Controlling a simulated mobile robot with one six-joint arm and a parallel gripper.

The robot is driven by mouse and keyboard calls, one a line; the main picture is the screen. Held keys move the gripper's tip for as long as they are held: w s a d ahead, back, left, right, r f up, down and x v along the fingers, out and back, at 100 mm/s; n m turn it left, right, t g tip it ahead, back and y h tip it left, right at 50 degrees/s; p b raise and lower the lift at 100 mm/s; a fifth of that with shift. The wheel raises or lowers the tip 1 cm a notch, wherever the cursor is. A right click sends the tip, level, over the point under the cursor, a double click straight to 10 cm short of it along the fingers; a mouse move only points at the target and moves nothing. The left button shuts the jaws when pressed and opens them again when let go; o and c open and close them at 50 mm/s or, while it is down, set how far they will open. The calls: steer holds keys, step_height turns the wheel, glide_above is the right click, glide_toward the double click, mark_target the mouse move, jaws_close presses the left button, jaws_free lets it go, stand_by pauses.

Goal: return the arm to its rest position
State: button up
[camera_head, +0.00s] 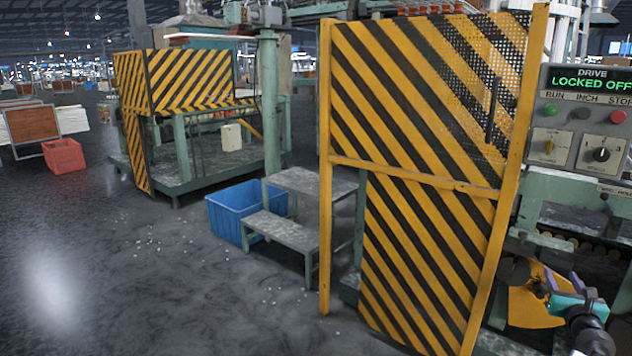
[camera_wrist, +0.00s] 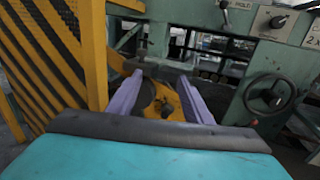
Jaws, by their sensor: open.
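My gripper (camera_wrist: 160,98) is open in the wrist view, its two purple fingers apart with nothing held between them. Beyond and between the fingers are a yellow plate (camera_wrist: 168,103) and a dark rounded part of the machine; I cannot tell the exact gap to them. In the head view, the teal end of my arm (camera_head: 572,304) is at the lower right, beside the yellow plate (camera_head: 537,300) and under the control panel. Most of the arm is outside the picture.
A yellow-and-black striped guard (camera_head: 420,150) stands left of my arm. The control panel (camera_head: 590,130) reads "DRIVE LOCKED OFF". A handwheel (camera_wrist: 270,98) sits right of the fingers. A grey step (camera_head: 283,232) and blue crate (camera_head: 235,207) stand farther left. The left floor is mostly clear.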

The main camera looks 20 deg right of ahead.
steer(key=w+a+f+n+t+y+p, duration=0.1)
steer(key=w+a+f+y+p, duration=0.25)
steer(key=w+a, duration=0.7)
steer(key=w+a+f+n+y+p, duration=0.1)
steer(key=w+a+f+y+p, duration=0.2)
steer(key=w+a, duration=0.8)
steer(key=w+a+f+m+g+y+p, duration=0.15)
steer(key=a+f+p, duration=0.35)
steer(key=a, duration=0.7)
steer(key=w+a+f+m+g+p, duration=0.1)
steer(key=w+a+f+m+p, duration=0.25)
steer(key=a, duration=0.75)
steer(key=s+a+f+m+g+p, duration=0.75)
steer(key=s+a+f+m, duration=0.25)
steer(key=s+a+f, duration=0.75)
steer(key=s+a+m+g+y, duration=0.1)
steer(key=s+a+m+g, duration=0.1)
steer(key=s+m, duration=0.3)
steer(key=s+a+m+g+y, duration=0.1)
steer(key=s+m+g, duration=0.4)
steer(key=s, duration=0.8)
steer(key=s+a+m+g, duration=0.3)
steer(key=s+a+m, duration=0.1)
steer(key=s, duration=0.6)
steer(key=shift+r+m+g+y, duration=0.35)
steer(key=shift+m+g+y, duration=0.05)
steer(key=shift+m, duration=0.4)
